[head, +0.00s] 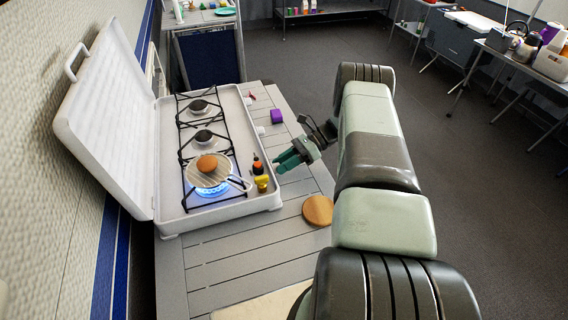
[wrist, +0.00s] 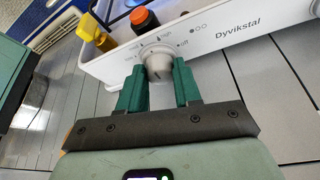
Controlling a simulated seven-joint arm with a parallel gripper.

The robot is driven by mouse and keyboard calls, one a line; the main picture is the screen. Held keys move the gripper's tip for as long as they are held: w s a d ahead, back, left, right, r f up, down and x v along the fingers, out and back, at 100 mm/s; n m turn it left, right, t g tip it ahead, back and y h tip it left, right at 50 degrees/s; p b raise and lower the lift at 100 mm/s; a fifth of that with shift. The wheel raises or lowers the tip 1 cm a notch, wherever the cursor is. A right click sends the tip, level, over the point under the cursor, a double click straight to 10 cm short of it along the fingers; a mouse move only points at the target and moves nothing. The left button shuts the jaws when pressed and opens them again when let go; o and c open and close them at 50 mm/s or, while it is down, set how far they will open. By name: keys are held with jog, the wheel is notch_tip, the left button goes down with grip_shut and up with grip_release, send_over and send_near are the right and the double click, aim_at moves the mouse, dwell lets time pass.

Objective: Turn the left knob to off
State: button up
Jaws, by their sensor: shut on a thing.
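The left knob (wrist: 158,65) is a white round knob on the stove's front panel, with "high" and "off" printed around it. My gripper (wrist: 159,82) has its two green fingers on either side of the knob, closed on it. The knob's pointer direction is hard to tell. In the head view my gripper (head: 277,163) is at the stove's front edge and hides this knob. The white camping stove (head: 237,119) has its lid up. A blue flame (head: 212,189) burns on the nearest burner, under a pan (head: 207,178) with a round brown item in it.
A purple object (head: 276,116) and a round wooden board (head: 318,210) lie on the slatted table (head: 240,246). Another knob (head: 260,131) is farther along.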

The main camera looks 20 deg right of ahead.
jog(key=m+g, duration=0.2)
jog(key=m, duration=0.1)
jog(key=m+g+y, duration=0.1)
jog(key=shift+w+f+m, duration=0.15)
jog(key=shift+w+m, duration=0.15)
jog(key=shift+m, duration=0.1)
dwell(0.4)
jog(key=o, duration=1)
jog(key=shift+o, duration=0.2)
notch_tip(320, 180, up, 10)
